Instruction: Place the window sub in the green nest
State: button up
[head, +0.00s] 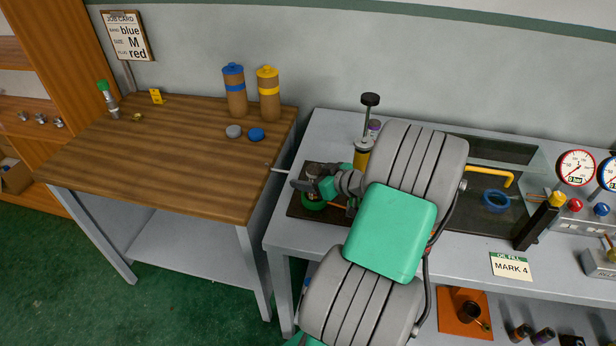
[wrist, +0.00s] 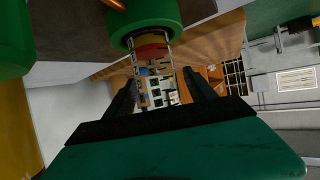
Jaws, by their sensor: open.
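In the wrist view the green nest (wrist: 150,18) is a thick green ring at the top. The window sub (wrist: 155,72), with a red and yellow band, thin metal bars and small electronic parts showing through it, lines up with the ring and reaches toward my fingers. Its banded end meets the ring; I cannot tell how deep it sits. My gripper (wrist: 158,92) is open, one dark finger on each side of the sub. In the head view my gripper (head: 312,186) is over the green nest (head: 313,204) on a dark board; my arm hides much there.
A yellow and black cylinder (head: 362,156) stands close behind my wrist. Right are a dark tray (head: 480,212) with a blue ring (head: 495,200), and gauges (head: 576,168). The wooden table (head: 180,160) left holds two brown bottles (head: 236,95) and has clear space.

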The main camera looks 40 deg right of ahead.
jog(key=shift+r, duration=0.25)
jog(key=shift+s+d, duration=0.15)
jog(key=shift+s, duration=0.2)
jog(key=b+v, duration=0.1)
jog(key=v, duration=1)
jog(key=shift+s, duration=0.15)
